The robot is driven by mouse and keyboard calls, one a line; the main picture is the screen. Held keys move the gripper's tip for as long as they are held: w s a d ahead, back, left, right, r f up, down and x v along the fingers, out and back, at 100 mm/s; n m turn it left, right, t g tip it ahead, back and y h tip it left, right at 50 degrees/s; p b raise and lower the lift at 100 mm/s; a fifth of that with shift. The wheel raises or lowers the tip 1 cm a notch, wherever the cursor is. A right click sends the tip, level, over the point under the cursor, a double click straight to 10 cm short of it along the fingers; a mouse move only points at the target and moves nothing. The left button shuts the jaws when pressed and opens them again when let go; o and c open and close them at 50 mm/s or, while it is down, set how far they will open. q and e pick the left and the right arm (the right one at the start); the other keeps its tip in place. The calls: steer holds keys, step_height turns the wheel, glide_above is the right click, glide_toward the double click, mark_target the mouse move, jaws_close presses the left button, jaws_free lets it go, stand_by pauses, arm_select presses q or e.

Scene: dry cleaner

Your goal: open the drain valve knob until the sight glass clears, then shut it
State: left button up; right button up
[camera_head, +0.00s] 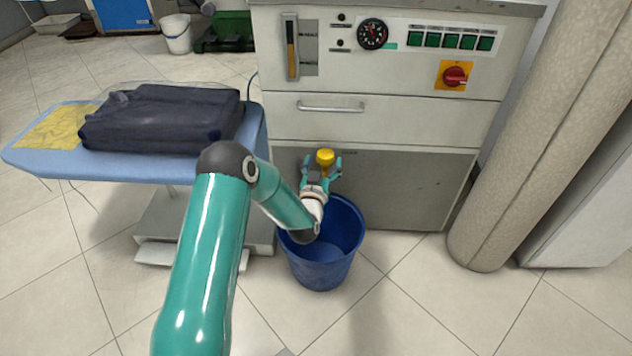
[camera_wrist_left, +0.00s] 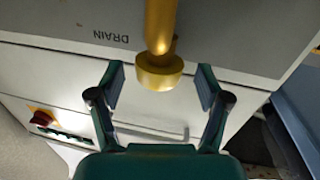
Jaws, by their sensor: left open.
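The yellow drain valve knob (camera_head: 325,156) sticks out of the grey lower panel of the machine, above a blue bucket. In the left wrist view the knob (camera_wrist_left: 160,72) hangs on a yellow stem beside the printed word DRAIN. My left gripper (camera_head: 322,170) is at the knob, its fingers open. In the wrist view the fingers (camera_wrist_left: 160,84) stand either side of the knob with gaps on both sides, not touching it. The sight glass (camera_head: 292,50) at the machine's upper left shows amber in its lower part and dark above. My right gripper is not in view.
The blue bucket (camera_head: 320,272) stands on the floor below the valve, partly behind my left forearm. A blue ironing board (camera_head: 60,160) with a dark folded garment (camera_head: 160,118) is at left. A beige column (camera_head: 540,140) stands at right. A red switch (camera_head: 455,76) is on the panel.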

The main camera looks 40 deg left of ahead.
arm_select(q)
steer(key=v, duration=0.9)
steer(key=shift+s, duration=0.35)
steer(key=shift+d, duration=0.1)
stand_by(1.3)
